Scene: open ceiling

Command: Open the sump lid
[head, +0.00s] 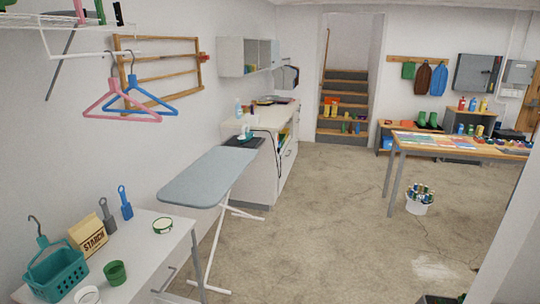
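I cannot make out a sump lid for certain in the head view. A dark object (437,299) is cut off by the bottom edge at the lower right, and I cannot tell what it is. A pale patch (437,268) marks the concrete floor just above it. My gripper is not in view.
A white counter (150,246) with a teal basket (55,277) stands at the lower left. An ironing board (207,178) is beyond it. A work table (392,167) and white bucket (418,204) stand at right. The concrete floor (325,225) between is open, leading to stairs (345,100).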

